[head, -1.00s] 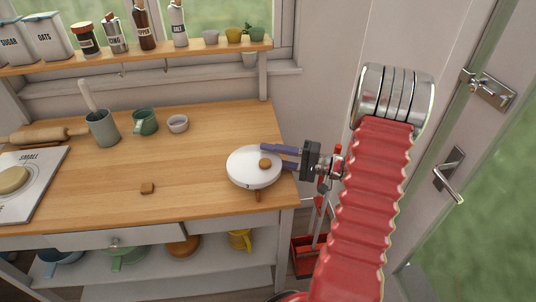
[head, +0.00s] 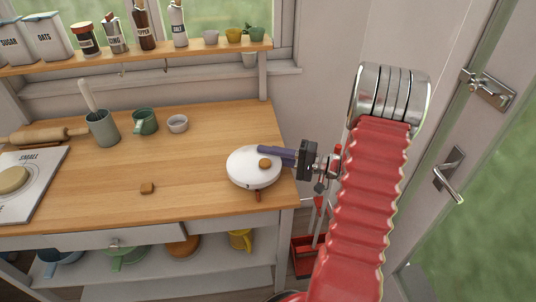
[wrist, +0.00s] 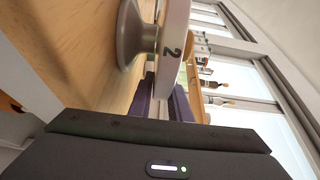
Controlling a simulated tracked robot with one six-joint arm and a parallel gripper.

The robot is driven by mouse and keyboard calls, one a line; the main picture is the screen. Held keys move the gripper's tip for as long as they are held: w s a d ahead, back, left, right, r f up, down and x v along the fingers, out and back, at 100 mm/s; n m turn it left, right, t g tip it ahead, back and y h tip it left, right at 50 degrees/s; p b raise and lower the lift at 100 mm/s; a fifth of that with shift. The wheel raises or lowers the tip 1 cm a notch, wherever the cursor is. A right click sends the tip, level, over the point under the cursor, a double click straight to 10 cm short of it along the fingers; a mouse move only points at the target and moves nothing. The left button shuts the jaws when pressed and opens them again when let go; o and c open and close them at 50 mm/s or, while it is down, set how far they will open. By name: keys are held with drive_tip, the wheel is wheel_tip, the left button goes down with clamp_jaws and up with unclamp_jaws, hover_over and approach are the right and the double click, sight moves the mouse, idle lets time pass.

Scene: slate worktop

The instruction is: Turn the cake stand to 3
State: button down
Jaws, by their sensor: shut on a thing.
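The wrist view shows a finger on either side of the rim. No 3 is visible.
A wall and door are at the right.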

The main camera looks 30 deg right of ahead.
drive_tip(key=shift+f, duration=0.15)
idle(0.3)
drive_tip(key=shift+w+a+n+g+y, duration=0.15)
drive_tip(key=shift+w+n+g+y, duration=0.15)
drive_tip(key=shift+n+g+y, duration=0.4)
drive_tip(key=shift+w+a+n+g+y, duration=0.15)
drive_tip(key=shift+w+n+g+y, duration=0.1)
drive_tip(key=shift+n+g+y, duration=0.45)
drive_tip(key=shift+w+a+n+g+y, duration=0.15)
drive_tip(key=shift+w+n+g+y, duration=0.25)
drive_tip(key=shift+g, duration=0.5)
drive_tip(key=shift+s, duration=0.1)
drive_tip(key=c, duration=1.6)
unclamp_jaws()
drive_tip(key=shift+c, duration=0.2)
drive_tip(key=shift+d, duration=0.1)
drive_tip(key=v, duration=1.3)
drive_tip(key=shift+s+d, duration=0.2)
drive_tip(key=shift+d, duration=0.1)
drive_tip(key=shift+f, duration=0.15)
